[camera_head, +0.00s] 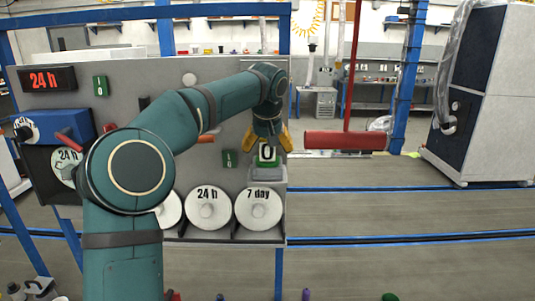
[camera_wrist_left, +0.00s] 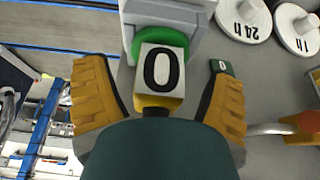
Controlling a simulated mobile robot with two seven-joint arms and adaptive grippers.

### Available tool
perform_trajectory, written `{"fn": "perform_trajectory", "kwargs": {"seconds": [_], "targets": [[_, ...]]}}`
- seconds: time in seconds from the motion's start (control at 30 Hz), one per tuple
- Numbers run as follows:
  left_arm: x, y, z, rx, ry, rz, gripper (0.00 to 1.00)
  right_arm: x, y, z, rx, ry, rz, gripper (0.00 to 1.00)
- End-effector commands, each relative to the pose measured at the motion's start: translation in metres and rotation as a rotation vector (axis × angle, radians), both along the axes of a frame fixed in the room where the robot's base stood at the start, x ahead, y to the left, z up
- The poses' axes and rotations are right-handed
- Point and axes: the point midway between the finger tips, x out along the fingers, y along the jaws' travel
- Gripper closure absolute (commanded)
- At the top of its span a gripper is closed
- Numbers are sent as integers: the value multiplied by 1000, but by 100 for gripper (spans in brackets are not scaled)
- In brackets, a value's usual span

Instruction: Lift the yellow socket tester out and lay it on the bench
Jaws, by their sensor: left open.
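A small block with a white face marked "0" (camera_head: 267,154) sits in a green ring on a grey holder (camera_head: 267,172) at the right end of the grey panel. In the left wrist view the block (camera_wrist_left: 160,68) shows a yellow side, and the green ring (camera_wrist_left: 178,38) is partly behind it. I take it for the socket tester, though its yellow shows only on that side. My left gripper (camera_head: 267,140) is open and empty, with its orange-yellow fingers on either side of the block. In the wrist view the gripper (camera_wrist_left: 158,106) shows gaps beside the block. My right gripper is out of view.
White discs marked "24 h" (camera_head: 208,208) and "7 day" (camera_head: 259,209) stand along the panel's lower ledge. A small green tag (camera_head: 230,159) is left of the block. A red horizontal cylinder (camera_head: 345,140) is to the right.

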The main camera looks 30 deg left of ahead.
Motion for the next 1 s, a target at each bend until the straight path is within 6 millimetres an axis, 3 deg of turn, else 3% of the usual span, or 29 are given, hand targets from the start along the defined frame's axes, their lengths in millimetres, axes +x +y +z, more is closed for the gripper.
{"fn": "perform_trajectory", "kwargs": {"seconds": [0.1,0.33,0.37,0.57,0.6,1.0], "targets": [[4,4,-15,0,1,1,16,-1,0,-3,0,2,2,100],[5,4,-15,0,-1,1,16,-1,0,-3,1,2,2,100],[5,4,-15,0,-1,1,20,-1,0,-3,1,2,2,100],[5,4,-15,0,0,0,90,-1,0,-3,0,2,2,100],[5,4,-15,0,0,0,93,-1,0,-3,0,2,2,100],[5,3,-10,1,-1,0,94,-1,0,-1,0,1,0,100]]}}
